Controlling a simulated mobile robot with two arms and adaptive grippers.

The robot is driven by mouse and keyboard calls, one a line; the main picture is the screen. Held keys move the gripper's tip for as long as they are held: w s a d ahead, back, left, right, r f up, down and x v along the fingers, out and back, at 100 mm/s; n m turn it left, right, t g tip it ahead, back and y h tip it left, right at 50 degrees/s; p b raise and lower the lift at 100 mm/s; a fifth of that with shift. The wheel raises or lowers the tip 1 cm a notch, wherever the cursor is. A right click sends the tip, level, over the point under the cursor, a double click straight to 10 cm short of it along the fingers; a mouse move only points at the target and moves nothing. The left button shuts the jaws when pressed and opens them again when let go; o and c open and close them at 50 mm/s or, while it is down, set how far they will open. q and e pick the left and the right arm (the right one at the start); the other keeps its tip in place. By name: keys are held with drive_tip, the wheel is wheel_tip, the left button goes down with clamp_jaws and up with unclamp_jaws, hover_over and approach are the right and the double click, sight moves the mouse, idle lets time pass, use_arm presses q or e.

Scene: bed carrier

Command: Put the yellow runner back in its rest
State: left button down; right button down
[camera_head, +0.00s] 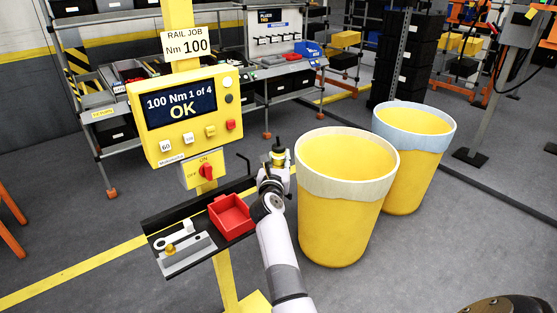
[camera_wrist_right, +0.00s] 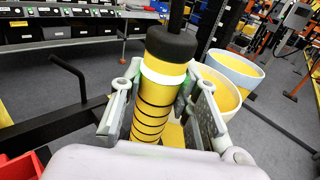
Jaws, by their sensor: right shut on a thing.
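The yellow runner (camera_head: 280,158) is a banded yellow cylinder with a white ring and black top. It also shows in the right wrist view (camera_wrist_right: 152,112), upright with a slight tilt. My right gripper (camera_head: 273,178) is shut on it, one finger on each side, near the right end of the black shelf (camera_head: 165,216). The runner's lower end is hidden by the gripper. A bent black rod (camera_head: 244,163) rises from the shelf's back right, left of the runner; it also shows in the wrist view (camera_wrist_right: 70,72). I cannot tell whether it belongs to the rest. My left gripper is out of view.
A red tray (camera_head: 232,228) and a grey block (camera_head: 188,255) sit on the shelf. The yellow control panel (camera_head: 184,115) reads "100 Nm 1 of 4 OK". Two large yellow bins (camera_head: 345,225) stand right of my arm. Racks line the back; grey floor is open between.

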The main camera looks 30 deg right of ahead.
sight(279, 145)
drive_tip(key=shift+f+b, duration=0.85)
drive_tip(key=c, duration=1.2)
unclamp_jaws()
drive_tip(key=shift+s, duration=0.1)
drive_tip(key=shift+o, duration=0.4)
drive_tip(key=shift+f, duration=0.1)
drive_tip(key=shift+f, duration=0.2)
wheel_tip(279, 145, up, 10)
drive_tip(key=shift+r, duration=0.2)
